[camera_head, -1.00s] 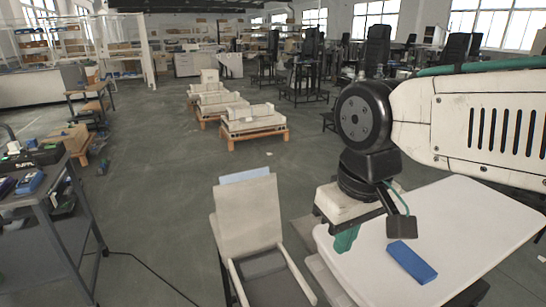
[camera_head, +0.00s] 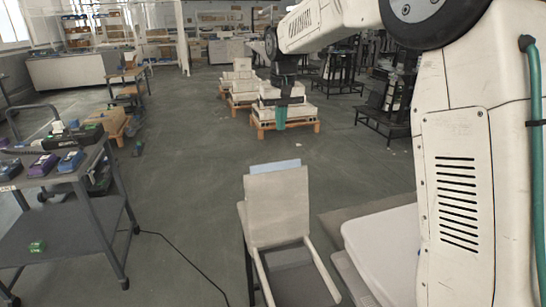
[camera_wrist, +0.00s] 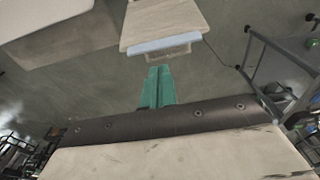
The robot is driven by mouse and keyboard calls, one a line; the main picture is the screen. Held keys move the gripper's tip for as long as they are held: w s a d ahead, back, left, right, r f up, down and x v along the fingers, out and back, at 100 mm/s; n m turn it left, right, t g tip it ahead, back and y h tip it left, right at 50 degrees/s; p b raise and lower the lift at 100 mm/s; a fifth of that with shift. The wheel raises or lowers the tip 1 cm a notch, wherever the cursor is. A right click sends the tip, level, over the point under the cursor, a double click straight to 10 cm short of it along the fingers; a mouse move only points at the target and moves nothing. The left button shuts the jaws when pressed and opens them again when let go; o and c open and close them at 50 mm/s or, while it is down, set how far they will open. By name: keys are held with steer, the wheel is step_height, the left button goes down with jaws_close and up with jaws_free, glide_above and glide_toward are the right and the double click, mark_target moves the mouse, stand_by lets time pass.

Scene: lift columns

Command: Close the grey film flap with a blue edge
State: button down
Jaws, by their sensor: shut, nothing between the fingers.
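The film flap (camera_head: 278,210) stands raised, leaning slightly back, at the far end of an open box with pale side rails (camera_head: 323,268). Its blue edge (camera_head: 275,166) is a light blue strip along the top. In the wrist view the flap (camera_wrist: 165,20) is at the top, with the blue edge (camera_wrist: 165,45) towards my fingers. My gripper (camera_head: 281,123) has green fingers, pointing down beyond the flap in the head view. In the wrist view my gripper (camera_wrist: 159,68) is shut and empty, with a visible gap to the blue edge.
A white-topped table (camera_head: 385,250) stands right of the box. A grey cart (camera_head: 60,240) with several small cases stands at the left, with a black cable on the floor between. Pallets with pale blocks (camera_head: 290,108) stand farther back. Open floor lies behind the flap.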

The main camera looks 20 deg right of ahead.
steer(key=w+f, duration=0.5)
steer(key=w, duration=0.2)
step_height(320, 180, down, 10)
steer(key=w, duration=0.2)
steer(key=shift+s+a+r, duration=0.15)
steer(key=shift+s+r, duration=0.05)
steer(key=shift+s, duration=0.55)
steer(key=shift+s+a+r, duration=0.15)
steer(key=shift+s+r, duration=0.1)
steer(key=shift+s, duration=0.45)
steer(key=shift+s+a+r, duration=0.15)
steer(key=shift+s+r, duration=0.05)
steer(key=shift+s, duration=0.55)
steer(key=shift+a, duration=0.1)
